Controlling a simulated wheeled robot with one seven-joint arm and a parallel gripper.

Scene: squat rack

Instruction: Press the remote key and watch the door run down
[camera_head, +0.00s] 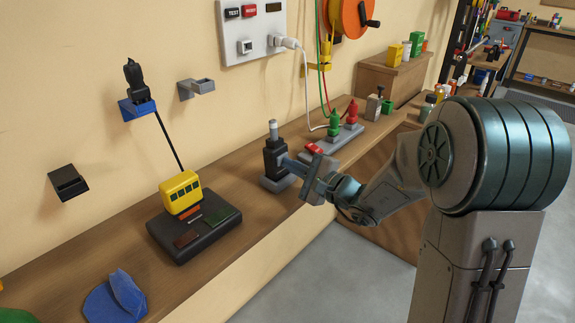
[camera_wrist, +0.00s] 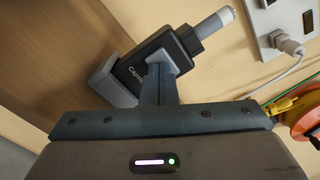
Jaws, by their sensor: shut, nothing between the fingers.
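My gripper (camera_head: 290,166) is shut, its fingers reaching left over the bench to a dark upright device (camera_head: 273,150) with a pale cylinder on top and a grey foot. In the wrist view the closed fingertips (camera_wrist: 163,66) overlap the face of this dark device (camera_wrist: 150,67), beside partly hidden white lettering; I cannot tell whether they touch it. I cannot make out for certain which thing is the remote, and its key is not clearly seen. No door shows in either view.
A yellow-topped black unit (camera_head: 181,192) and a blue cap (camera_head: 115,298) lie left on the bench (camera_head: 110,236). Behind my gripper stands a grey strip (camera_head: 340,140) with red and green plugs. A wall panel (camera_head: 250,30) holds a white plug. Open floor (camera_head: 330,270) is in front.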

